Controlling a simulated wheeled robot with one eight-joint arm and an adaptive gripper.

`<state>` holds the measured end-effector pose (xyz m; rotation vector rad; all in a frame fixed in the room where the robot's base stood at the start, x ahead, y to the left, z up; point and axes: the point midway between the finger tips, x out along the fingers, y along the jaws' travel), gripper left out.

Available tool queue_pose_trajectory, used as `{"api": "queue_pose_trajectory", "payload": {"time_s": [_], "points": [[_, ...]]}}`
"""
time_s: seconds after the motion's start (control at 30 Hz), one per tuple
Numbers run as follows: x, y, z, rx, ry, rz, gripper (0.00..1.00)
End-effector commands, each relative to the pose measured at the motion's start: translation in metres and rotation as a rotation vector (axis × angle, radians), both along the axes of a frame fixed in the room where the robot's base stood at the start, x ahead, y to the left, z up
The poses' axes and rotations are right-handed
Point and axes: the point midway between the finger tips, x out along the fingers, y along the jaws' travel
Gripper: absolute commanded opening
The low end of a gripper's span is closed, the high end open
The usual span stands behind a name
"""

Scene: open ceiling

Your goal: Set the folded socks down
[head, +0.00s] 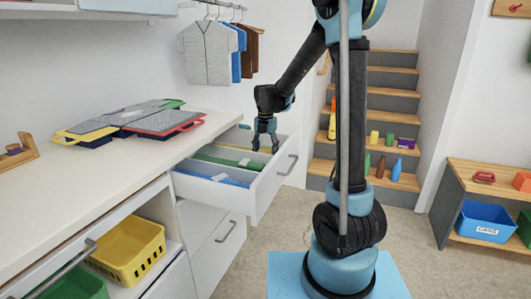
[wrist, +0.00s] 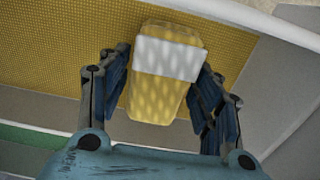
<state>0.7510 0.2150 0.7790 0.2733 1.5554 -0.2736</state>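The folded socks (wrist: 165,95) are a yellow patterned bundle with a white band. In the wrist view they lie between the two fingers of my gripper (wrist: 163,90), which appear to press on their sides. In the head view my gripper (head: 265,143) points down into the back of the open drawer (head: 265,192); the socks cannot be made out there. A yellow-lined compartment (wrist: 50,60) lies behind the socks in the wrist view. Whether the socks touch its floor is not clear.
The drawer also has a green compartment (head: 225,165) and a blue one (head: 212,175) nearer the front. The white counter (head: 60,185) beside it carries flat folded garments on coloured boards (head: 165,124). Hanging shirts (head: 208,55) are behind. Stairs (head: 385,105) with bottles stand at right.

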Motion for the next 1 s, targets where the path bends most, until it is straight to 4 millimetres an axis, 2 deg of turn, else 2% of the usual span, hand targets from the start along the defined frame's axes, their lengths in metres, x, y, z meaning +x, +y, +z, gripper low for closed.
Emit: {"api": "queue_pose_trajectory", "payload": {"time_s": [0.47,0.67,1.0], "points": [[0.000,0.000,0.006,0.000,0.000,0.000,0.69],[0.000,0.000,0.033,0.000,0.000,0.000,0.69],[0.000,0.000,0.091,0.000,0.000,0.000,0.69]]}}
